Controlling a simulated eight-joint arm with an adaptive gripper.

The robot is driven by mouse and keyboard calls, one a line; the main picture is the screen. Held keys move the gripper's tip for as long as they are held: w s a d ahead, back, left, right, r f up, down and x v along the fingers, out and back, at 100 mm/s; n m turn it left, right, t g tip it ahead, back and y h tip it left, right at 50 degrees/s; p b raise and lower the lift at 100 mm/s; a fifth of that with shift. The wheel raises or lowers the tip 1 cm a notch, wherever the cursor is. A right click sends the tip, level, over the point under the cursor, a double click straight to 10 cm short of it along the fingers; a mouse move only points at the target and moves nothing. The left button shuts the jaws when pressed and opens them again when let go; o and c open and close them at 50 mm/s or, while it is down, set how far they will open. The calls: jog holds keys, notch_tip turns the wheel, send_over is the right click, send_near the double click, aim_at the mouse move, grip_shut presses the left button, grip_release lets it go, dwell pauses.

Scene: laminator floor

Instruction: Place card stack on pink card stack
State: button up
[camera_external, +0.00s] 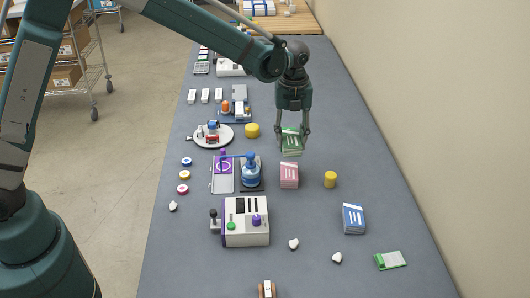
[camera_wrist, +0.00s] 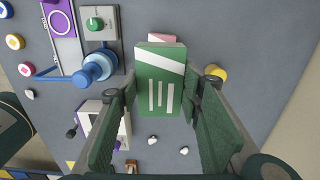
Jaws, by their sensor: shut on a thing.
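My gripper (camera_external: 292,135) is shut on a green card stack (camera_external: 291,146) with white stripes. In the wrist view the green card stack (camera_wrist: 160,82) sits between the fingers of my gripper (camera_wrist: 165,115). The pink card stack (camera_external: 289,175) lies on the table just in front of the held stack in the external view. In the wrist view only a strip of the pink card stack (camera_wrist: 167,38) shows past the top edge of the green one; the rest is hidden. I cannot tell the exact height of the green stack above the table.
A blue press-like device (camera_external: 251,174) stands left of the pink stack, and a yellow cylinder (camera_external: 330,179) stands right of it. A blue card stack (camera_external: 353,218) and a green-white card (camera_external: 390,260) lie at front right. A white machine (camera_external: 245,222) stands at front left.

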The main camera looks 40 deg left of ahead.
jog(key=shift+f, duration=0.1)
send_over(289, 171)
jog(key=shift+w+f, duration=0.1)
jog(key=shift+f, duration=2.95)
jog(key=shift+f, duration=1.85)
jog(key=shift+f, duration=0.2)
jog(key=o, duration=1)
jog(key=shift+c, duration=0.2)
jog(key=shift+r, duration=0.15)
notch_tip(289, 171, up, 12)
jog(key=shift+r, duration=0.1)
